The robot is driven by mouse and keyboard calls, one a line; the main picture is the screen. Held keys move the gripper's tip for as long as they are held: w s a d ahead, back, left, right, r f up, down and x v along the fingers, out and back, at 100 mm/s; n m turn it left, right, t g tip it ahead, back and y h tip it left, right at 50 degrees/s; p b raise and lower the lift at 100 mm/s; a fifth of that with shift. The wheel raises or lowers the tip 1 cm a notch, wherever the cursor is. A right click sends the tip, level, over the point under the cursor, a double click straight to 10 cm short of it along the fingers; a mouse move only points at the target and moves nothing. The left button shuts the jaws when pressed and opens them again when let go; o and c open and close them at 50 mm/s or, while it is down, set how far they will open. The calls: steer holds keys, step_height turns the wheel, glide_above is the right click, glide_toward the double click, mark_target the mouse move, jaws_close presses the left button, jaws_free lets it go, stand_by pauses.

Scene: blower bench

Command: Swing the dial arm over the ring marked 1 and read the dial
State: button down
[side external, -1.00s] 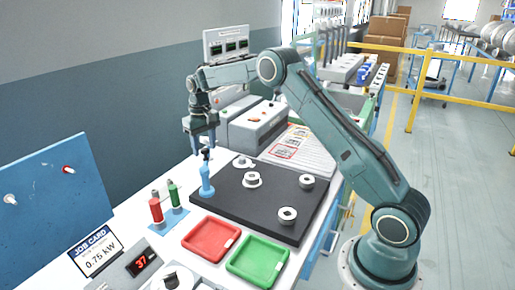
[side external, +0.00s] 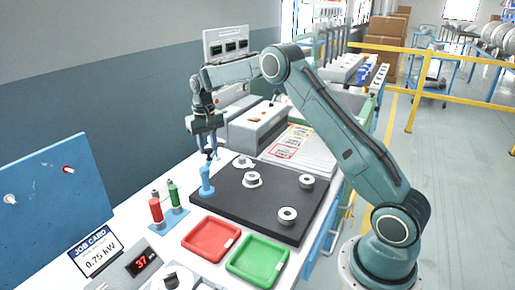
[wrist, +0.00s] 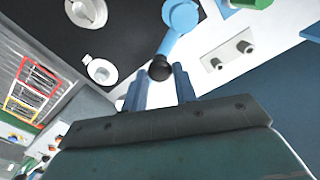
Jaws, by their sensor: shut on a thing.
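The blue dial arm stands on its blue post (side external: 207,180) at the left edge of the black plate (side external: 270,212). In the wrist view the blue arm (wrist: 178,38) runs from a round hub to a black knob (wrist: 161,70). My gripper (side external: 209,152) is shut on this knob; its fingers (wrist: 160,80) lie on either side of it. Several white rings sit on the plate, including a near ring (side external: 287,215), a right ring (side external: 307,181) and a stepped ring (side external: 252,180). No ring number is legible. No dial face can be read.
A red tray (side external: 211,239) and a green tray (side external: 258,261) lie in front of the plate. Red and green bottles (side external: 156,210) stand at its left. A small red display (side external: 142,262) appears to read 37. A grey machine (side external: 255,128) stands behind.

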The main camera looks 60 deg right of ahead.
steer(key=s+a+m, duration=0.1)
steer(key=s+m, duration=0.5)
steer(key=m, duration=0.7)
steer(key=shift+s, duration=0.3)
steer(key=c, duration=1.1)
jaws_free()
steer(key=shift+r, duration=0.1)
step_height(320, 180, up, 14)
